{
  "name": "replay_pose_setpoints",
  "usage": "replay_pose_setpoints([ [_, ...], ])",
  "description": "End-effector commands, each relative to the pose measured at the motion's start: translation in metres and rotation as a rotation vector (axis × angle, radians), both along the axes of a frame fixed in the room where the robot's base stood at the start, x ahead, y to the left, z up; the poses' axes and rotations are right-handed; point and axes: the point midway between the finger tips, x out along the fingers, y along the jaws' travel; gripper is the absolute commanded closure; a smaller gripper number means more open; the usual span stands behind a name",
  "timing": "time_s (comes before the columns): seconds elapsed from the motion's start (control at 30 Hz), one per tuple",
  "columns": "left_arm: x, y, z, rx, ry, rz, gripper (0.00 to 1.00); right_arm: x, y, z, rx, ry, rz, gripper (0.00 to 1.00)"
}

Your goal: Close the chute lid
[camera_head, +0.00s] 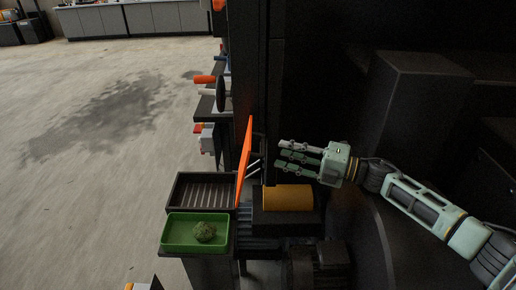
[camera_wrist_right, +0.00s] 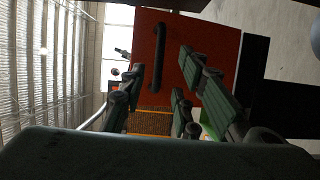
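The chute lid (camera_head: 245,160) is an orange-red panel. In the head view it stands nearly upright and edge-on, above and beside the dark tray. In the right wrist view the lid (camera_wrist_right: 210,55) shows its broad face with a dark bar handle (camera_wrist_right: 159,58). My right gripper (camera_head: 281,156) is to the right of the lid, with its fingers pointing left at it. In the wrist view my right gripper (camera_wrist_right: 160,72) is open, its fingers apart with the handle seen between them. I cannot tell whether they touch it. My left gripper is not in view.
A dark slatted tray (camera_head: 183,180) is left of the lid. A green tray (camera_head: 168,232) with a green clump (camera_head: 205,232) stands in front of it. A yellow cylinder (camera_head: 288,197) lies below my right gripper. Dark machine panels rise behind; open floor is at left.

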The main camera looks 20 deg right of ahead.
Motion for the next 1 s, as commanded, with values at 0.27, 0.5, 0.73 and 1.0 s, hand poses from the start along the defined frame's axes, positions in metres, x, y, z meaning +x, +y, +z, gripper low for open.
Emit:
replay_pose_setpoints([
  [0.27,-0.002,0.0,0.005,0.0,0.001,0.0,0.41,0.018,0.022,0.002,0.0,-0.004,0.005,0.71],
  [0.5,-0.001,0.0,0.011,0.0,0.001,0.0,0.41,0.04,0.05,0.0,0.0,-0.002,0.003,0.71],
  [0.73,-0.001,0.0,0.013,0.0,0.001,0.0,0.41,0.048,0.061,-0.002,-0.003,-0.002,0.003,0.71],
  [1.0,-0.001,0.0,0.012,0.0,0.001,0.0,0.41,0.048,0.061,-0.002,-0.003,-0.002,0.003,0.76],
])
